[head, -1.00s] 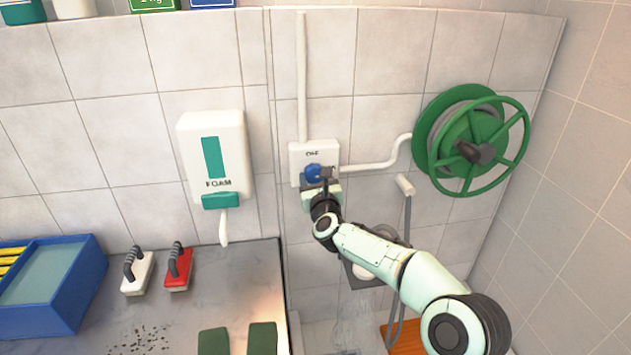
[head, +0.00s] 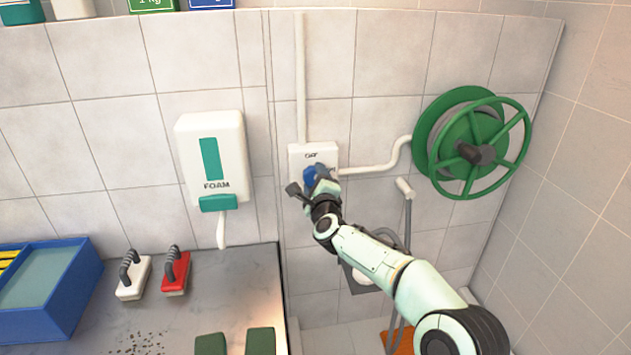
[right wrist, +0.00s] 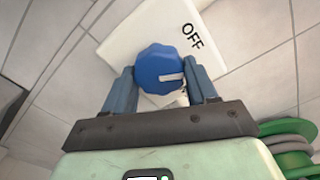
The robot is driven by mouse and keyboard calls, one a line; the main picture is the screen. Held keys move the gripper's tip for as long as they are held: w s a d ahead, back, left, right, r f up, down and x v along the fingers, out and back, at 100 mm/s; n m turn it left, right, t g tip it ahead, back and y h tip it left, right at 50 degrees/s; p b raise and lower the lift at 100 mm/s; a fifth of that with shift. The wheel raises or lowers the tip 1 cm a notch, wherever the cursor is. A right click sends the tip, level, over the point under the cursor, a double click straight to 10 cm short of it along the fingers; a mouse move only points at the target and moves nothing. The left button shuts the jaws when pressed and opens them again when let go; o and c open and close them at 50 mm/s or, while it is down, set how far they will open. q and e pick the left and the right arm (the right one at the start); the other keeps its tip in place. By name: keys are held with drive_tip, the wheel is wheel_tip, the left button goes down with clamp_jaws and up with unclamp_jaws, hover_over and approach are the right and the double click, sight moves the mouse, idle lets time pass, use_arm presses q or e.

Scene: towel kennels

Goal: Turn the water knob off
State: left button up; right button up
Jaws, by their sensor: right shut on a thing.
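The blue water knob (head: 309,175) sits on a white wall plate (head: 299,153) with an OFF label along its top. My right gripper (head: 314,182) is at the plate, shut on the knob, and partly hides it in the head view. In the right wrist view the knob (right wrist: 160,70) is between the two fingers of my right gripper (right wrist: 163,88). The knob's white mark points to the right there, while the OFF label on the plate (right wrist: 120,35) lies up and to the right of the knob. My left gripper is not in view.
A green hose reel (head: 472,143) hangs to the right, joined to the plate by a white pipe. A foam dispenser (head: 211,160) hangs to the left. Two brushes, white (head: 134,278) and red (head: 175,272), and a blue bin (head: 62,300) stand on the grey counter (head: 225,290).

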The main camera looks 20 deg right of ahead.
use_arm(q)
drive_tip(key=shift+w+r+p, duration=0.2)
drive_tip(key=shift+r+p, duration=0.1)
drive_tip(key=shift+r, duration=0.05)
use_arm(e)
drive_tip(key=n, duration=0.5)
drive_tip(key=shift+r, duration=0.15)
drive_tip(key=shift+n, duration=0.3)
drive_tip(key=o, duration=1)
drive_tip(key=shift+s+a+b, duration=0.15)
drive_tip(key=shift+s+b, duration=0.15)
drive_tip(key=shift+s, duration=0.25)
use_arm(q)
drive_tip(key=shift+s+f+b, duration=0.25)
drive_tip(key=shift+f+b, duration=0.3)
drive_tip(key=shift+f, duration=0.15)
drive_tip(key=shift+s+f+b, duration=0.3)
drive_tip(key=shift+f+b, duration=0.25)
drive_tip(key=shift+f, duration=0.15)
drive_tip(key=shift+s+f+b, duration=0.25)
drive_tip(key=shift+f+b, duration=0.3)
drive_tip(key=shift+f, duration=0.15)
use_arm(e)
drive_tip(key=shift+v, duration=6.1)
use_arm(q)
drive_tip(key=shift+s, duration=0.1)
